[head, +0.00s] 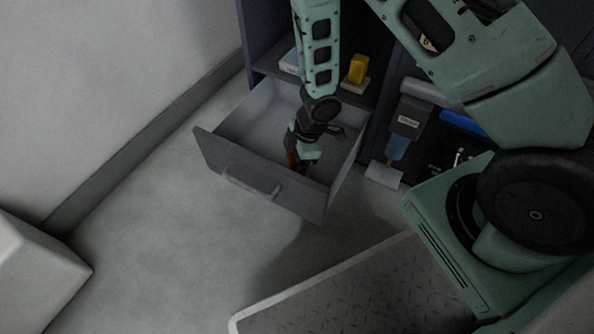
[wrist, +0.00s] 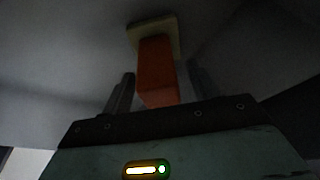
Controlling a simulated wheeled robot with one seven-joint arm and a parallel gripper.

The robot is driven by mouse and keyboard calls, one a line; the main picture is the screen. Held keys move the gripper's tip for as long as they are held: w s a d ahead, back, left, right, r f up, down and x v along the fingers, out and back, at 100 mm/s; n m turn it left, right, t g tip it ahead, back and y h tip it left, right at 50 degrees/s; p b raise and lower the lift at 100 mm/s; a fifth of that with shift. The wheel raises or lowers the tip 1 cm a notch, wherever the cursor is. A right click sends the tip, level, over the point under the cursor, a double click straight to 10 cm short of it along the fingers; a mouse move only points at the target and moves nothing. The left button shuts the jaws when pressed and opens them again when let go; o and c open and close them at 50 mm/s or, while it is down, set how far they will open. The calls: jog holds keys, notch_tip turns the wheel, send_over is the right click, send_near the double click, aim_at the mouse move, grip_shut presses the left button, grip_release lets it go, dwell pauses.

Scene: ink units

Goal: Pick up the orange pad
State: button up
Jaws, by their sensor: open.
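The orange pad (wrist: 156,68) is a reddish-orange block with a pale cream base (wrist: 170,30) at one end, seen in the wrist view. It is inside the pulled-out grey drawer (head: 258,180). In the head view only a small orange bit (head: 291,160) shows beside my gripper (head: 303,162); my wrist hides most of it. My gripper (wrist: 162,82) reaches down into the drawer, open, with one dark finger on each side of the orange block. Whether either finger touches it cannot be told.
The drawer's walls and front with its handle (head: 250,187) stand around my gripper. A yellow block on a pale base (head: 357,70) and a light-blue box (head: 290,62) sit on the shelf above. A labelled dispenser (head: 407,122) hangs at right. Open floor lies at left.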

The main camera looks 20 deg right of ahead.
jog(key=c, duration=1.2)
jog(key=shift+o, duration=0.2)
jog(key=shift+r, duration=0.15)
notch_tip(320, 180, up, 10)
jog(key=p, duration=0.7)
jog(key=shift+p, duration=0.3)
